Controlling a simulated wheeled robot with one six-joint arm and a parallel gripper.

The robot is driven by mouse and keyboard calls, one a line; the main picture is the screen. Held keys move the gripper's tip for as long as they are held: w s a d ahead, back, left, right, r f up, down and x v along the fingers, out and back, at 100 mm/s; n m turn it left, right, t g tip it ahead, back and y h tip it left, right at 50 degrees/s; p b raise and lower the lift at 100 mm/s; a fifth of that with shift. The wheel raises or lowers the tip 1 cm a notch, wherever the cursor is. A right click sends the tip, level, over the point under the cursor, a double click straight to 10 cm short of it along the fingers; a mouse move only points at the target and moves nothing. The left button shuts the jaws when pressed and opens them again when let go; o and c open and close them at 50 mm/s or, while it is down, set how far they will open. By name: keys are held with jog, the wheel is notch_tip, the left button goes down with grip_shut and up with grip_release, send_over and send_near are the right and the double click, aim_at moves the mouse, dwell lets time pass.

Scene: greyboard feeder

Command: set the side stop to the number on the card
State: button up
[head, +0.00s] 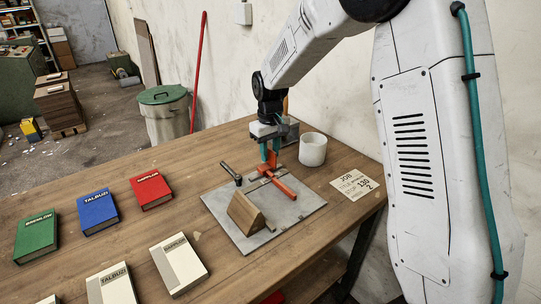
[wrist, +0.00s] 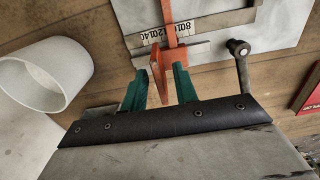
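The orange side stop (head: 277,182) lies across a grey metal plate (head: 226,206) on the table. Its upright orange tab (wrist: 157,80) stands between the teal fingers of my gripper (wrist: 160,76). The fingers are very close to the tab on both sides; I cannot tell whether they grip it. In the head view my gripper (head: 270,152) is over the plate's back edge. A white number scale (wrist: 170,34) shows beside the stop, partly hidden by it. The job card (head: 356,186) lies right of the plate and reads 130, with a 2 below.
A dark-knobbed lever (head: 231,173) and a wooden wedge block (head: 247,213) are on the plate. A white cup (head: 313,149) stands behind, near my gripper. Green, blue (head: 97,211) and red books and pale books (head: 179,264) lie left and front. A wall is behind.

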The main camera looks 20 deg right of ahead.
jog(key=shift+f, duration=0.8)
grip_shut()
jog(key=shift+w+d, duration=0.25)
jog(key=shift+d, duration=0.55)
jog(key=shift+w+d, duration=0.25)
jog(key=shift+d, duration=0.5)
jog(key=shift+a, duration=0.1)
grip_release()
